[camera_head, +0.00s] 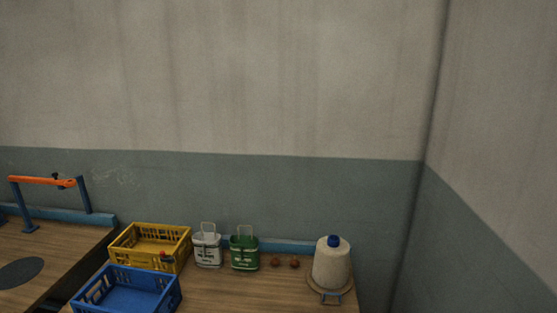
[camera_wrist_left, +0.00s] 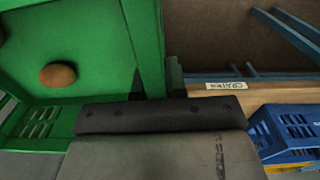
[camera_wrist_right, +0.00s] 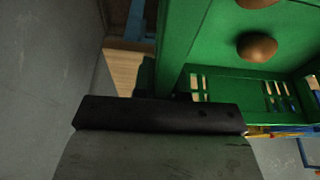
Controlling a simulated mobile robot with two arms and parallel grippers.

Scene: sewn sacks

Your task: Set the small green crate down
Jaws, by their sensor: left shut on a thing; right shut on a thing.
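The small green crate shows in both wrist views and not in the head view. In the left wrist view its green wall and floor (camera_wrist_left: 100,35) fill the upper left, with a round brown thing (camera_wrist_left: 58,75) inside. My left gripper (camera_wrist_left: 155,98) is shut on the crate's wall. In the right wrist view the crate (camera_wrist_right: 215,55) fills the upper right, with two round brown things (camera_wrist_right: 257,46) in it. My right gripper (camera_wrist_right: 160,96) is shut on the wall there. The crate's underside and what lies below it are hidden.
The wooden table holds a blue crate (camera_head: 130,292), a yellow crate (camera_head: 150,228), a white container (camera_head: 207,250), a green container (camera_head: 244,252), two brown balls (camera_head: 285,263) and a blue-topped cone (camera_head: 332,266). Bare wood shows in front of the containers. A label (camera_wrist_left: 227,86) marks the table edge.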

